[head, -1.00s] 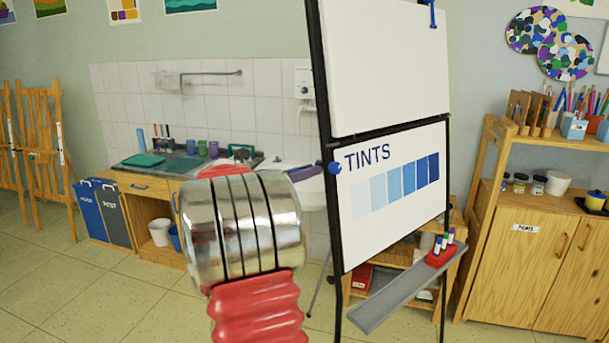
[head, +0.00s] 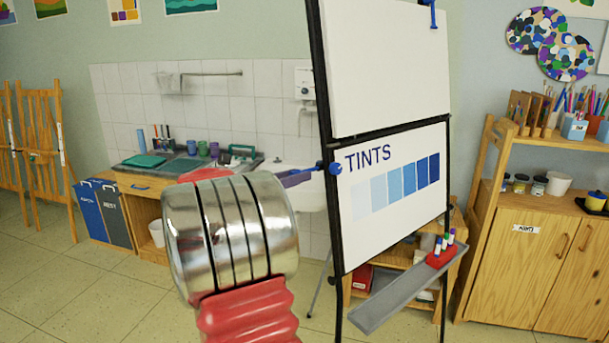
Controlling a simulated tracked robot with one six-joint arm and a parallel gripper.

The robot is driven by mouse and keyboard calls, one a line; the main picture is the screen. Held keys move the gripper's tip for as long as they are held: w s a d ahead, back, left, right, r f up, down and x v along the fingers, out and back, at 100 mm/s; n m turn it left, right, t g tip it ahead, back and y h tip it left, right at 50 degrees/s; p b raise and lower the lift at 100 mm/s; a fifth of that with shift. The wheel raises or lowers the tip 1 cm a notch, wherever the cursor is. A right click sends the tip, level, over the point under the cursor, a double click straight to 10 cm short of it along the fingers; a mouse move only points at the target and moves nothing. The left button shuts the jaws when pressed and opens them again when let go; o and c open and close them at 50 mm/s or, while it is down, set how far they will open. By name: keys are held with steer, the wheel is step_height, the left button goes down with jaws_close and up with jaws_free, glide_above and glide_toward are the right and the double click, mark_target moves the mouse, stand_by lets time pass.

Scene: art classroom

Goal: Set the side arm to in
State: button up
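The flip chart (head: 398,182) stands right of centre, with a blue knob (head: 335,168) on its left upright. The side arm (head: 298,178) appears as a dark blue-purple bar pointing left from that knob, with a thinner blue stretch beside the knob. It sticks out from the frame, and its far end is hidden behind my arm. My arm's metal and red links fill the lower middle. My gripper is hidden behind them, so I cannot tell whether it touches the bar.
A sink counter (head: 150,184) with cups stands behind my arm. A grey pen tray (head: 385,305) juts from the chart's foot. A wooden cabinet (head: 516,265) is at the right, and easels (head: 45,150) at the left. Floor at lower left is clear.

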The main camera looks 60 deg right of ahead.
steer(key=v, duration=0.9)
steer(key=s+a+f+m+t+y, duration=0.2)
steer(key=a+f+m+t+y, duration=0.2)
steer(key=a, duration=1.2)
steer(key=s+a+f+m+t+y, duration=0.2)
steer(key=a+f+m+t+y, duration=0.3)
steer(key=a, duration=1.1)
steer(key=s+a+f+m+t+y, duration=0.2)
steer(key=a+f+m+t+y, duration=0.2)
steer(key=a, duration=1.2)
steer(key=f+m+y, duration=0.1)
steer(key=m+y, duration=0.1)
steer(key=y, duration=0.1)
steer(key=shift+s+f, duration=0.15)
steer(key=shift+f, duration=0.25)
